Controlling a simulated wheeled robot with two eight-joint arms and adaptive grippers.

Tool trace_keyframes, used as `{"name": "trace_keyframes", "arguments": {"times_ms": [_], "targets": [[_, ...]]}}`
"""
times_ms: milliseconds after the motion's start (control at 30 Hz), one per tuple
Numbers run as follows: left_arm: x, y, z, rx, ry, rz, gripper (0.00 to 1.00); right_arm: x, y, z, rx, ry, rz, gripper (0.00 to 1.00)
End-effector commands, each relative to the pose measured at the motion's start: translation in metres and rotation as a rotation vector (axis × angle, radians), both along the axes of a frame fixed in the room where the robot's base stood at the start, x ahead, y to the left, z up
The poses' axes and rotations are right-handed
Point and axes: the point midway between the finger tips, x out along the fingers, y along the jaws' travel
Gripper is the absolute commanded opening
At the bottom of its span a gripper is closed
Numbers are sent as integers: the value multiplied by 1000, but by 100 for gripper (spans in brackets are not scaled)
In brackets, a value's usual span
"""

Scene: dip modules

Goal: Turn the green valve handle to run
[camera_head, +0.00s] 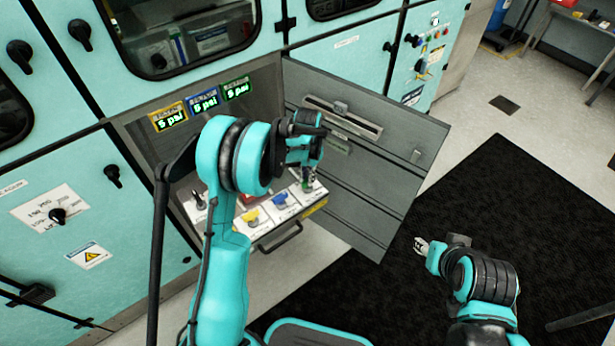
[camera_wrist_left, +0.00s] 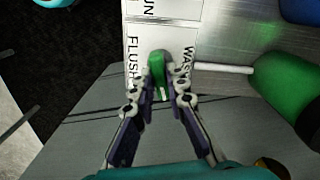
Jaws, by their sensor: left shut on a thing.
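The green valve handle (camera_wrist_left: 157,68) stands between the fingertips of my left gripper (camera_wrist_left: 158,90), which is shut on it. The white plate around it reads "FLUSH" on one side and a partly hidden "WAS..." on the other; a cut-off "UN" label (camera_wrist_left: 150,8) shows at the top edge. In the head view the green handle (camera_head: 308,186) sits at the right end of the valve row, under my left gripper (camera_head: 306,172). My right gripper (camera_head: 422,245) is above the dark mat, away from the panel; its finger opening is too small to judge.
Yellow (camera_head: 250,217) and blue (camera_head: 280,201) valve handles stand left of the green one. Three displays (camera_head: 203,102) above read 5 psi. An open grey cabinet door (camera_head: 375,185) stands close right of my left gripper. A green cylinder (camera_wrist_left: 283,85) lies beside the plate.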

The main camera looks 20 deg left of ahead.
Motion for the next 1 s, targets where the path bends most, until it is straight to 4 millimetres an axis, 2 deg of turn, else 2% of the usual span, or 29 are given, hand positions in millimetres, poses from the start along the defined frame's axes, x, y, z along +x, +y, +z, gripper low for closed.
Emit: {"name": "trace_keyframes", "arguments": {"times_ms": [400, 1000], "targets": [[0, 0, 0, 0, -1, -249, 0, 0, 0, 1, 0, 0, 0, 40], [0, 0, 0, 0, -1, -311, 0, 0, 0, 1, 0, 0, 0, 40]]}}
